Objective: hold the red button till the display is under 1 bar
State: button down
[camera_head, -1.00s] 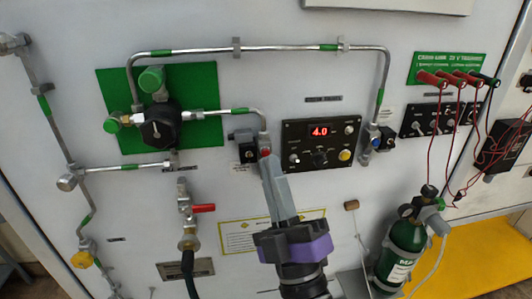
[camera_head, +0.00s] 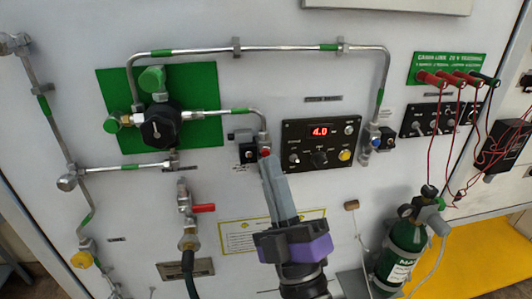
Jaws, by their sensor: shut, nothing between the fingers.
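The display (camera_head: 320,131) on the black control panel (camera_head: 292,170) shows red digits that read about 4.0. The red button (camera_head: 265,152) sits on a small fitting at the lower end of the short metal pipe, left of the panel. My gripper (camera_head: 267,160) is shut and empty. Its grey fingertips point up the wall and lie at the red button, covering most of it. I cannot tell whether they press it or only stand in front of it.
A green plate with a black regulator (camera_head: 158,127) is on the left. A red-handled valve (camera_head: 203,208) is left of my gripper. A green gas bottle (camera_head: 402,250) and red cables (camera_head: 460,115) are on the right. A metal pipe (camera_head: 290,48) runs above the panel.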

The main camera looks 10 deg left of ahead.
jog(key=shift+w, duration=0.15)
jog(key=shift+w+a, duration=0.1)
jog(key=shift+w, duration=0.2)
